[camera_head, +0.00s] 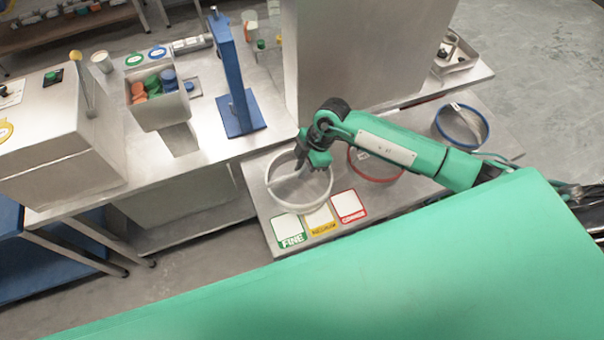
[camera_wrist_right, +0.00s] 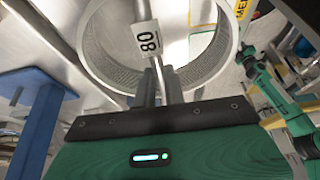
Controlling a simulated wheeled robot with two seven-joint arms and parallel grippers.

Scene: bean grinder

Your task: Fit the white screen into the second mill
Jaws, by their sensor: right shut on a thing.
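The white screen (camera_head: 328,190) is a ring with a pale rim at the left end of the low metal bench. It also shows in the right wrist view (camera_wrist_right: 92,50), with a tag (camera_wrist_right: 147,40) marked 80 and a bar across its opening. My right gripper (camera_head: 301,163) is shut on that bar, and its fingers (camera_wrist_right: 160,85) show in the wrist view. I cannot tell whether the ring touches the bench or hangs just above it. Large grey metal housings stand at the back (camera_head: 350,45) and left (camera_head: 50,140); which is the second mill is unclear.
A red ring (camera_head: 375,168) and a blue ring (camera_head: 461,125) lie on the bench. Green FINE (camera_head: 288,229), yellow (camera_head: 320,218) and red (camera_head: 349,205) cards lie at the front edge. A blue stand (camera_head: 236,80) and a bin (camera_head: 155,105) of coloured pieces stand left.

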